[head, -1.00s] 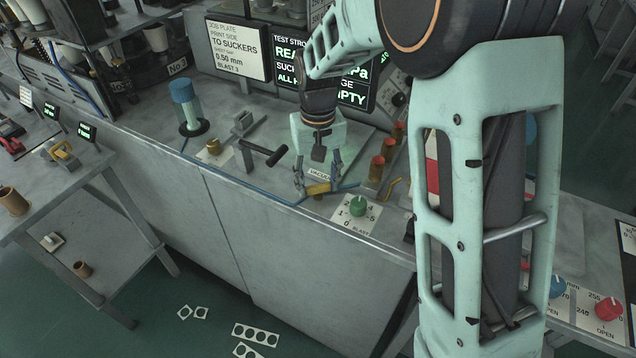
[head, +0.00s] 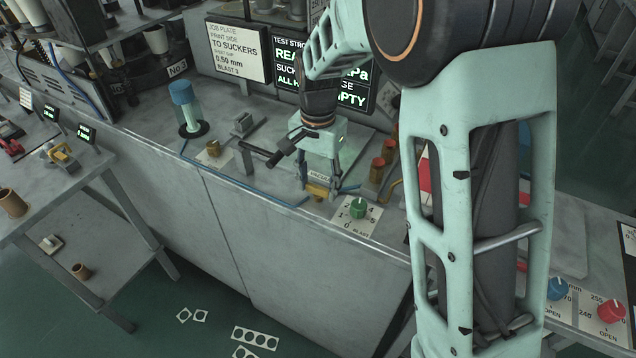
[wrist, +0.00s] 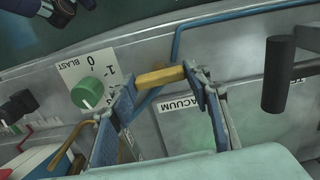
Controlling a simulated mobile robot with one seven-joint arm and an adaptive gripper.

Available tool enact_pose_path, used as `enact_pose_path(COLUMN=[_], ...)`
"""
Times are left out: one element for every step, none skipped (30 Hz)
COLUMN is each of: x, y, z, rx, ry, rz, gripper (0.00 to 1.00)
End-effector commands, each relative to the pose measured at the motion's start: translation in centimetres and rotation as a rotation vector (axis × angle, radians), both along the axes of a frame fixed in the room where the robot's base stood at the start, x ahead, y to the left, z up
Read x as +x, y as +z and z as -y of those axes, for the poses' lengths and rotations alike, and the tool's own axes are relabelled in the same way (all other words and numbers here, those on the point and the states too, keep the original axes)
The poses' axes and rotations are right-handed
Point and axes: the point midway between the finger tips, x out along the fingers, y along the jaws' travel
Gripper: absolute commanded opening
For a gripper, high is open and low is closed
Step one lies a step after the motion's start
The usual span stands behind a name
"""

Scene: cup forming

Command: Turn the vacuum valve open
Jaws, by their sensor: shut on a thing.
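The vacuum valve's yellow handle (wrist: 160,76) shows in the wrist view between my two fingertips, which press its two ends. My gripper (wrist: 158,84) is shut on it. In the head view the yellow handle (head: 317,191) is small and partly covered by my gripper (head: 318,187), which reaches down from above at the bench's front edge. A "VACUUM" label (wrist: 182,106) lies beside the handle. Blue tubing (wrist: 178,42) runs by the valve. The valve body under the handle is mostly hidden.
A green knob (head: 358,207) on a "BLAST" plate stands close at the right. A black-handled lever (head: 262,151) stands at the left, near my gripper. Red-topped posts (head: 377,169) are at the right. A blue-capped cylinder (head: 184,100) stands farther left.

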Motion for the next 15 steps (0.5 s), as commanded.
enact_pose_path(x=[0.08,0.08,0.08,0.08,0.08,0.08,0.08,0.08,0.09,0.09,0.09,0.09,0.09,0.09,0.09], y=[0.09,0.09,0.09,0.09,0.09,0.09,0.09,0.09,0.09,0.09,0.09,0.09,0.09,0.09,0.09], z=[-0.03,-0.03,-0.03,-0.03,-0.03,-0.03,-0.03,-0.03,-0.03,-0.03,-0.03,-0.03,-0.03,-0.03,-0.03], rx=[0.001,0.001,0.001,0.001,0.001,0.001,0.001,0.001,0.001,0.001,0.001,0.001,0.001,0.001,0.001], ry=[-0.012,-0.019,-0.027,-0.031,-0.035,-0.038,-0.041,-0.042,-0.044,-0.045,-0.046,-0.046,-0.046,-0.046,-0.046], rz=[0.003,0.003,0.003,0.003,0.003,0.003,0.003,0.003,0.003,0.003,0.003,0.003,0.003,0.003,0.003], gripper=[0.2,0.2,0.2,0.2,0.2,0.2,0.2,0.2,0.2,0.2,0.2,0.2,0.2,0.2,0.2])
